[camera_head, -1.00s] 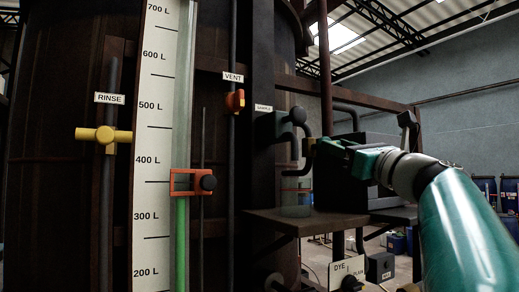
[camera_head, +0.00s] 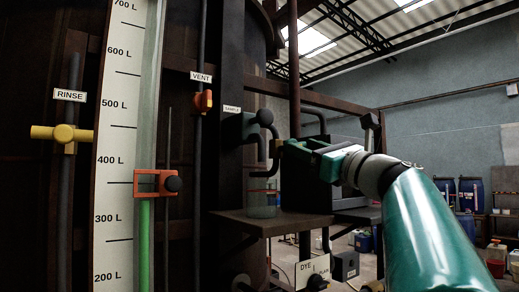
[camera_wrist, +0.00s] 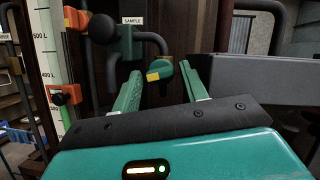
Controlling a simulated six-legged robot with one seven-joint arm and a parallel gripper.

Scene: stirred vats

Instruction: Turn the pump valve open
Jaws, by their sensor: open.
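No label that I can read says pump, so I cannot tell which fitting is the pump valve. The labelled dye plate (camera_head: 312,268) is below, with a dark knob (camera_head: 317,283).
A glass jar (camera_head: 262,203) stands on the dark shelf (camera_head: 290,222) under the sample pipe. At left are the level gauge (camera_head: 118,130), orange slider (camera_head: 147,182), orange vent handle (camera_head: 203,101) and yellow rinse handle (camera_head: 62,133). Blue drums (camera_head: 470,193) stand far right.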

